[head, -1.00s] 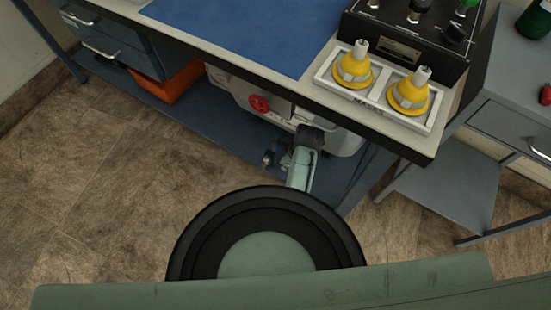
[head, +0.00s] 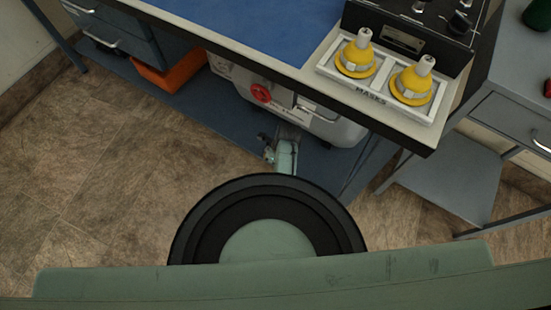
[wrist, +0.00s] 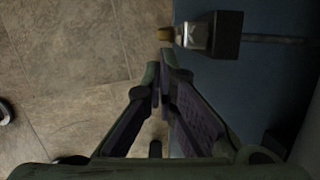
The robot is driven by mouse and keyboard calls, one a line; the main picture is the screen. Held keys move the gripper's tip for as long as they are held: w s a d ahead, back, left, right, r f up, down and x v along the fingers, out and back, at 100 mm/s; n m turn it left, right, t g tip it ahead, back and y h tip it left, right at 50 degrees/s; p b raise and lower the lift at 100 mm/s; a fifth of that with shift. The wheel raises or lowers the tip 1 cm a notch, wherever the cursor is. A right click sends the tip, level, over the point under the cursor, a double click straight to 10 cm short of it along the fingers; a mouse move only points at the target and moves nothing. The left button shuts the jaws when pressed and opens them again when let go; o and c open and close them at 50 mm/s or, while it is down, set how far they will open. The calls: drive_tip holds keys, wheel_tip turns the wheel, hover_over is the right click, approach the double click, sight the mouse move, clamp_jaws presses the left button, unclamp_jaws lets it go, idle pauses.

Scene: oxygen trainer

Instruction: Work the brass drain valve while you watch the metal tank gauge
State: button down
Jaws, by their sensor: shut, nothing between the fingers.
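A small brass piece (wrist: 165,33), which looks like the drain valve, shows at the top of the wrist view. It joins a metal body with a black block (wrist: 227,36) on its right. My gripper (wrist: 163,72) is shut and empty, its fingertips just below the brass piece in the picture; I cannot tell whether they touch it. In the head view the grey metal tank (head: 335,126) stands on the low shelf under the bench, with a red round knob (head: 261,92) on its front. I cannot make out a gauge dial. My arm hides part of the shelf in front of the tank.
The bench top edge (head: 240,62) overhangs the tank. A blue low shelf (head: 195,108) holds an orange bin (head: 170,78) at left. Yellow masks (head: 412,84) sit in a white tray above. A grey side table (head: 455,175) stands at right. The floor at left is clear.

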drive_tip(key=a+g+h+p, duration=0.1)
drive_tip(key=w+a+r+g+h+p, duration=0.1)
drive_tip(key=h+p, duration=0.1)
drive_tip(key=shift+w, duration=0.3)
idle(0.5)
